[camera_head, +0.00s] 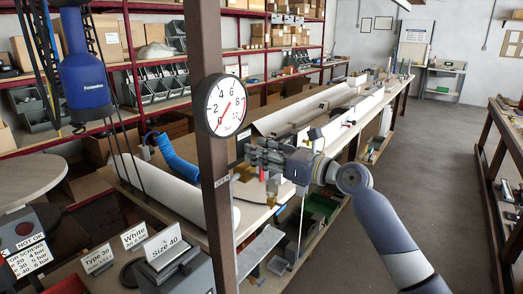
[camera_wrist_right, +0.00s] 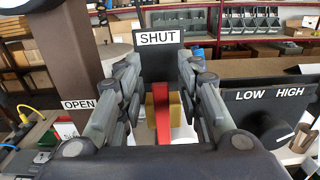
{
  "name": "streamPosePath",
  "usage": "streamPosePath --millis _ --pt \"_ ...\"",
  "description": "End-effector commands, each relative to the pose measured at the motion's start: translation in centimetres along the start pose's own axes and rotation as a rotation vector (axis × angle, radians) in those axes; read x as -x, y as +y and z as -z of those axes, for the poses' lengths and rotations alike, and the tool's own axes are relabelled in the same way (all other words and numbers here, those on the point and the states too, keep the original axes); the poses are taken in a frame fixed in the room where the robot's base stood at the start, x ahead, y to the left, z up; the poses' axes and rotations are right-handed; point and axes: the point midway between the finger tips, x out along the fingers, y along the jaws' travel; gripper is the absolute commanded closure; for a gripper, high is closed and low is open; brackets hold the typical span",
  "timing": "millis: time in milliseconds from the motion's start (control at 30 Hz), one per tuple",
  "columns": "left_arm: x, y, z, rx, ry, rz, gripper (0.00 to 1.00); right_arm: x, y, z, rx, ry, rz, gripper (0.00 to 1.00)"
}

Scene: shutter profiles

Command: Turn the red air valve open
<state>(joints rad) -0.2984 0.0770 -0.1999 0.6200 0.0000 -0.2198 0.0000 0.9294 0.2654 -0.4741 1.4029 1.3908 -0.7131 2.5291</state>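The red valve handle (camera_wrist_right: 162,112) stands on a brass-coloured body (camera_wrist_right: 176,105) in the right wrist view. My right gripper (camera_wrist_right: 160,100) is open, with one finger on each side of the handle and gaps between. The handle lines up with the "SHUT" plate (camera_wrist_right: 158,38) behind it. The "OPEN" label (camera_wrist_right: 80,104) is to the left on the brown post. In the head view my right gripper (camera_head: 256,156) is beside the post, below the gauge (camera_head: 221,104), and largely hides the valve. My left gripper is not in view.
The brown post (camera_head: 207,55) stands close left of my right gripper. A black panel marked "LOW HIGH" (camera_wrist_right: 262,98) with a knob is close on the right in the wrist view. A long bench (camera_head: 305,108) with pale profiles lies behind. A blue tool (camera_head: 84,85) hangs at left.

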Motion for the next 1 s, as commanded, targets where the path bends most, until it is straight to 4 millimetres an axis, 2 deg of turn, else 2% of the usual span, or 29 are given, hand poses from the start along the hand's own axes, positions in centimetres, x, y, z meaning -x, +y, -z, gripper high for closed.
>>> streamPosePath --millis 200,333,367,733,1000 --pt "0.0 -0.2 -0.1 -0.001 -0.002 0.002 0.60 0.0 0.0 0.0 0.000 0.000 0.000 0.67" --pt "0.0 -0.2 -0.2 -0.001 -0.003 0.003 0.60 0.0 0.0 0.0 0.000 0.000 0.000 0.96" --pt "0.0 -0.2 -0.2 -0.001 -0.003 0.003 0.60 0.0 0.0 0.0 0.000 0.001 0.000 1.00" --pt "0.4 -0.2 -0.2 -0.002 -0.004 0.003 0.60 0.0 0.2 -0.1 0.026 0.001 0.000 1.00" --pt "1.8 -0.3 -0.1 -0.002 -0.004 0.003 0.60 0.0 1.3 0.0 0.167 0.002 -0.001 1.00"
